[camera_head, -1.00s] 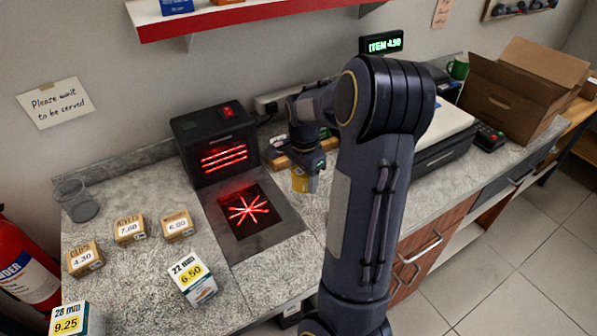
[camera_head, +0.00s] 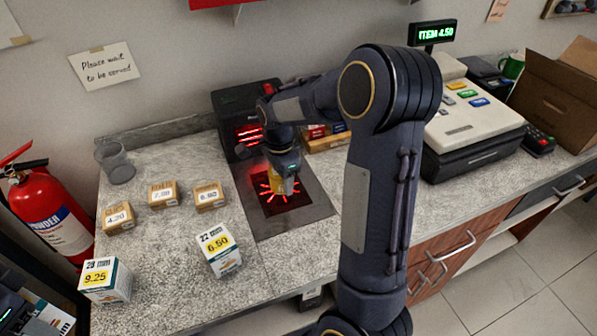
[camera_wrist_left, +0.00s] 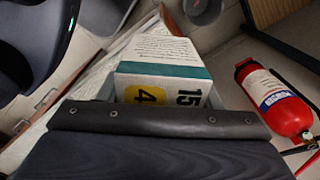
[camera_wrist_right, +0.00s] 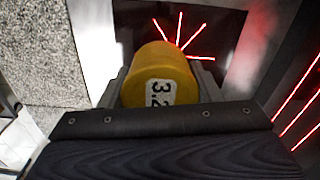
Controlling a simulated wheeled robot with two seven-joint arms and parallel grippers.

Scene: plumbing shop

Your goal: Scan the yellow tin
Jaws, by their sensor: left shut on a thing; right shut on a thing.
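The yellow tin (camera_head: 279,186) is in my right gripper (camera_head: 286,174), over the dark scanner window (camera_head: 301,201) with its red star of beams. The right wrist view shows the tin (camera_wrist_right: 160,77) between the two fingers, with a white label reading about 3.2; the last digit is hidden. I cannot tell whether the tin touches the window. The scanner tower (camera_head: 231,108) with red lines stands behind it. My left gripper (camera_wrist_left: 160,98) is shut on a white and teal box (camera_wrist_left: 165,68) with a yellow price patch, marked 15. The green display (camera_head: 433,32) reads ITEM 4.50.
Several small brown boxes (camera_head: 163,194), the 22 mm box (camera_head: 219,250) and the 28 mm box (camera_head: 106,281) stand left of the scanner. A clear cup (camera_head: 115,162) is behind them. The cash register (camera_head: 474,122) and a cardboard box (camera_head: 560,98) are at right.

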